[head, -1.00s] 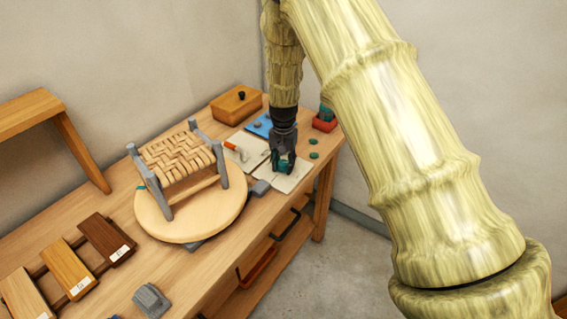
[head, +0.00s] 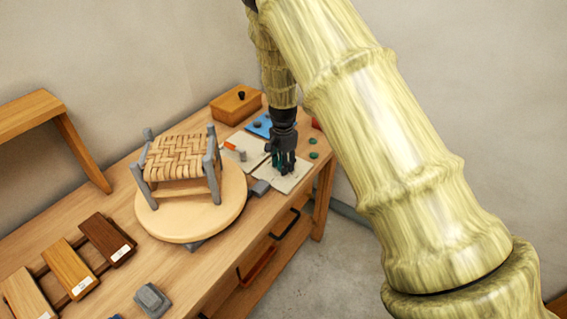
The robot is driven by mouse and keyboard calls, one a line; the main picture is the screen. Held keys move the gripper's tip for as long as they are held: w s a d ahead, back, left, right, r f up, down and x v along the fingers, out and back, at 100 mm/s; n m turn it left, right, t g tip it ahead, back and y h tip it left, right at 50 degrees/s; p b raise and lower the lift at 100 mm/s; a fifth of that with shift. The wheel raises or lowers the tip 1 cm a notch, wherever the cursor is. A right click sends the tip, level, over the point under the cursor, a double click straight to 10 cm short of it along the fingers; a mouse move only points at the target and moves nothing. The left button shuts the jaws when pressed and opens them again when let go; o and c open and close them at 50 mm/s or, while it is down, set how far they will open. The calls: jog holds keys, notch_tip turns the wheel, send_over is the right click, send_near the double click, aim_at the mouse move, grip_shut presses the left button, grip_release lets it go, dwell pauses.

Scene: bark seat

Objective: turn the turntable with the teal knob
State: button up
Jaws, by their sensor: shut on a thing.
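The turntable (head: 232,216) is a round pale wooden disc on the bench. A small stool with a woven seat (head: 178,157) and grey legs stands upright on it. My gripper (head: 281,168) is to the right of the turntable, pointing down over a pale board. It is shut on the teal knob (head: 278,160), which shows only in part between the dark fingers. The fingers hide most of the knob and its base.
A grey block (head: 259,188) lies between the turntable and the pale board (head: 294,181). A wooden box (head: 236,104) stands behind. Wood sample pieces (head: 107,240) and a grey object (head: 151,300) lie at front left. Small green discs (head: 313,155) lie near the right edge.

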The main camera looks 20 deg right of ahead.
jog(key=shift+w+r, duration=0.15)
jog(key=o, duration=0.9)
jog(key=shift+o, duration=0.6)
notch_tip(320, 180, up, 12)
